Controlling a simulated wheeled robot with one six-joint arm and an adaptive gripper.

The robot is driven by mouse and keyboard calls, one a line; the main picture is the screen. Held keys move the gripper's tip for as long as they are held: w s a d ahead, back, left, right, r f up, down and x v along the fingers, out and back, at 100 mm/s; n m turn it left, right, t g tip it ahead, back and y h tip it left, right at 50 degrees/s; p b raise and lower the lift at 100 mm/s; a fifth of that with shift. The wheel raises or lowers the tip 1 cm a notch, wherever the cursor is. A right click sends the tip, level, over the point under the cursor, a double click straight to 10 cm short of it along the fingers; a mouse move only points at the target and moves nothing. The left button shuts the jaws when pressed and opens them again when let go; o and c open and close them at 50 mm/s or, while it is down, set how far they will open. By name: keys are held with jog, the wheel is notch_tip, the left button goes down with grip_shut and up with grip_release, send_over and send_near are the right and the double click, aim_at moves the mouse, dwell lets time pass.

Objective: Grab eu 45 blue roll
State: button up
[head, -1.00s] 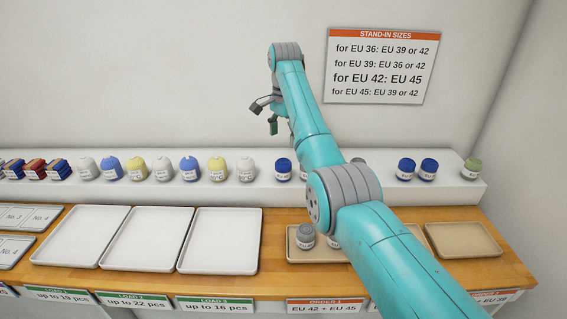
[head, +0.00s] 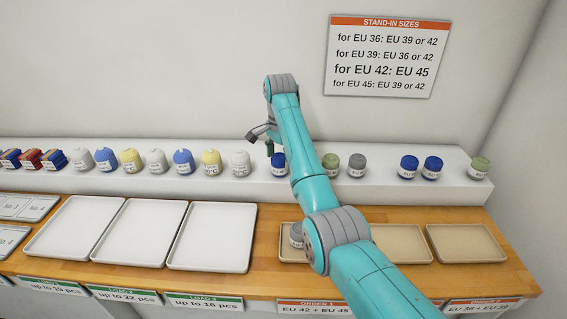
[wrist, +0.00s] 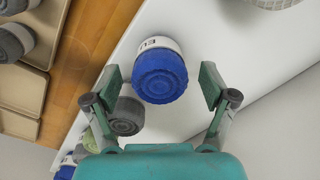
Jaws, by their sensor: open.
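A dark blue roll (head: 278,161) with a white label stands on the white shelf. In the wrist view this blue roll (wrist: 160,74) sits between my open fingers, with gaps on both sides. Its label shows "EU", but the number is hidden. My gripper (head: 260,144) is open and empty above the shelf, close to this roll. Two more dark blue rolls, one left (head: 408,166) and one right (head: 432,168), stand farther right on the shelf. Their size numbers are too small to read.
A grey roll (wrist: 125,114) stands beside the blue one in the wrist view. A green roll (head: 330,163) stands right of my arm. A grey roll (head: 296,236) is in the left tan tray (head: 286,256). White trays (head: 211,238) are empty. A stand-in sign (head: 388,57) hangs behind.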

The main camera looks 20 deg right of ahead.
jog(key=shift+f, duration=0.15)
jog(key=c, duration=1.3)
jog(key=shift+d, duration=0.1)
